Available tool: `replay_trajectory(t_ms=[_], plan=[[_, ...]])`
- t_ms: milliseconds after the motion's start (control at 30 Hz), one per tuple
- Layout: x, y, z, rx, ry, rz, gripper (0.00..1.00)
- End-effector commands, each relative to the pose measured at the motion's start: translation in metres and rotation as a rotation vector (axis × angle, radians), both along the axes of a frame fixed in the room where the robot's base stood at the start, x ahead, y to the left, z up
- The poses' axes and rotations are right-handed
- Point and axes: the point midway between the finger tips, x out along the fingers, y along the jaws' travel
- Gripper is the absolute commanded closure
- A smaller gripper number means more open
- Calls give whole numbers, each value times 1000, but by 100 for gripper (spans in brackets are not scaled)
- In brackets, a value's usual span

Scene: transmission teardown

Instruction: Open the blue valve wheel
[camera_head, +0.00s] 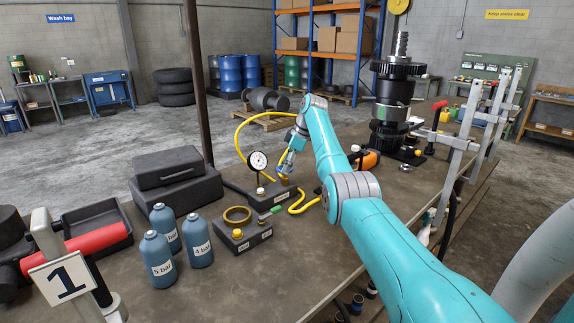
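My gripper (286,167) is at the end of my teal arm, pointing down over the right end of a dark base block (262,194) with a dial gauge (258,161). It is close above a small orange-brown fitting (284,180) on that block; I cannot tell whether they touch. The gripper is small here, and I cannot tell whether its fingers are open or shut. I cannot make out a blue valve wheel for certain; it may be hidden by the gripper.
Several blue bottles (198,241) stand left of a block with a brass ring (237,215). A yellow hose (240,138) loops behind the gripper. Black cases (176,180) are at the left. A tall dark gear assembly (392,100) stands at the right. Bench (215,292) front is clear.

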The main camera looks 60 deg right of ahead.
Motion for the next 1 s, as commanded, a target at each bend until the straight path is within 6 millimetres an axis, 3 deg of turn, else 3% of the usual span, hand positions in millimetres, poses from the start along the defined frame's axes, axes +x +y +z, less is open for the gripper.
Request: replay_trajectory(t_ms=[467,1000], plan=[[-2,-2,9,-3,-3,-2,9],[-33,-20,95,-2,-2,-1,9]])
